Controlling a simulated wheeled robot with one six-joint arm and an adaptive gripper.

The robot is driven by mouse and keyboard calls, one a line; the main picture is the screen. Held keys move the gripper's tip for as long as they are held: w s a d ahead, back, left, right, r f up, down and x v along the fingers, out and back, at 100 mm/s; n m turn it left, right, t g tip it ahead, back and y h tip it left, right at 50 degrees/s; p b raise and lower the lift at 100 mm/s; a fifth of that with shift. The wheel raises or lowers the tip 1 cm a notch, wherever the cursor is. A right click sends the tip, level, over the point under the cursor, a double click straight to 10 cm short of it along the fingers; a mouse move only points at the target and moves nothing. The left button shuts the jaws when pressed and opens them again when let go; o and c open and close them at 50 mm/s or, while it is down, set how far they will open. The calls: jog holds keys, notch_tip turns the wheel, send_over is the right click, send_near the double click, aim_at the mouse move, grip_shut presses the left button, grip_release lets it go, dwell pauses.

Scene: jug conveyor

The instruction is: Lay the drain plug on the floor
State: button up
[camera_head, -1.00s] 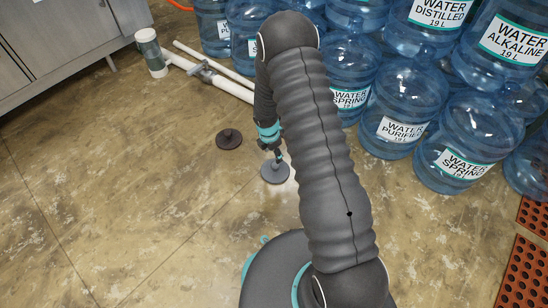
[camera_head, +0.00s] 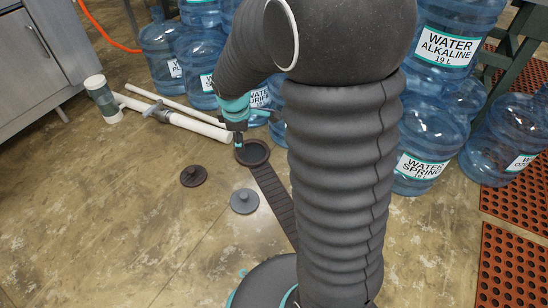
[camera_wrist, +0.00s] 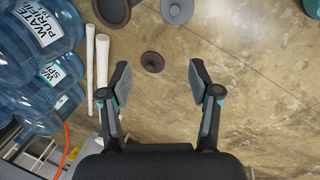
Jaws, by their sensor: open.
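A grey disc with a knob (camera_head: 244,201) lies flat on the floor, knob up. A dark brown disc with a knob (camera_head: 193,175) lies flat to its left. Either could be the drain plug; I cannot tell which by looks alone. My gripper (camera_head: 239,144) is open and empty, above the floor, apart from both discs. In the wrist view its fingers (camera_wrist: 158,76) are spread wide, with the brown disc (camera_wrist: 152,62) on the floor beyond them. The grey disc (camera_wrist: 177,9) shows at the top edge there, partly cut off.
A dark round cup-like piece (camera_head: 252,153) and a ribbed dark strip (camera_head: 272,198) lie near the gripper, the strip partly behind my arm. White pipes (camera_head: 180,119) lie behind. Water jugs (camera_head: 427,155) stand at the back and right. The front left floor is clear.

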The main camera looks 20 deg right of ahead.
jog(key=s+r+m+t, duration=0.1)
jog(key=s+r+m, duration=0.5)
jog(key=s, duration=0.5)
jog(key=s+r+m+t+y, duration=0.1)
jog(key=s+r+m, duration=0.5)
jog(key=s+r, duration=0.3)
jog(key=s, duration=0.3)
jog(key=shift+s+a+r+t, duration=0.15)
jog(key=shift+s+a+t, duration=0.15)
jog(key=shift+t, duration=0.1)
